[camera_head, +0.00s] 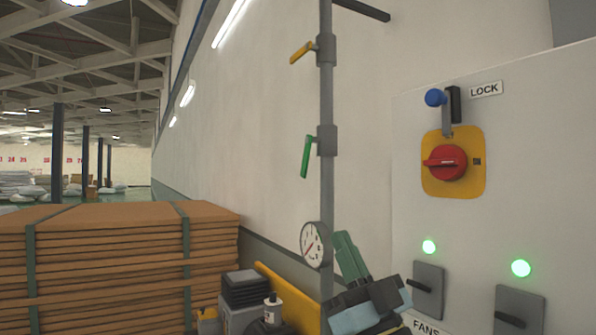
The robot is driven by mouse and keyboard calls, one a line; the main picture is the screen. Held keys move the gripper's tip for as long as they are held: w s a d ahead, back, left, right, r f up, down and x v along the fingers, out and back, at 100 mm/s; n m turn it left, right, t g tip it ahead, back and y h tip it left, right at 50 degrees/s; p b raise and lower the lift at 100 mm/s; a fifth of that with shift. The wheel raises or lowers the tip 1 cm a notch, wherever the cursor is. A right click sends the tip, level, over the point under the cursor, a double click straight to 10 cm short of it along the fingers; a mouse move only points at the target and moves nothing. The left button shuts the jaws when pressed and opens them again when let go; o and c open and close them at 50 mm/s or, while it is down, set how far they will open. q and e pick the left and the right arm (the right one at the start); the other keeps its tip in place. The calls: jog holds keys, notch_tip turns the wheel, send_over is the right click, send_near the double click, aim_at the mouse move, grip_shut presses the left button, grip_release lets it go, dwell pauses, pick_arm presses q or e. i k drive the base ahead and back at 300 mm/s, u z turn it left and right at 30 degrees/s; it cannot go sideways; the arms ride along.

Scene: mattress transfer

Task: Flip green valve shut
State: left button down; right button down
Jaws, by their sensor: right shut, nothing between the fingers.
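The green valve handle (306,157) sits on a grey collar of the vertical pipe (326,190) in front of the white wall. The handle points mostly down, tilted slightly left, beside the pipe. My right gripper (346,242) is below and to the right of the green handle, next to the pressure gauge in the picture. Its teal fingers point up, are shut and hold nothing. It is apart from the handle. My left gripper is not in view.
A yellow valve handle (302,52) is higher on the same pipe. A round gauge (314,245) is lower down. At right, a white panel (550,150) carries a red rotary switch (445,163) and a blue-knobbed lock lever (436,97). Strapped brown boards (110,255) fill the lower left.

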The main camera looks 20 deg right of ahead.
aim_at(309, 140)
jog(key=u, duration=0.95)
jog(key=i, duration=1.05)
jog(key=z, duration=1.8)
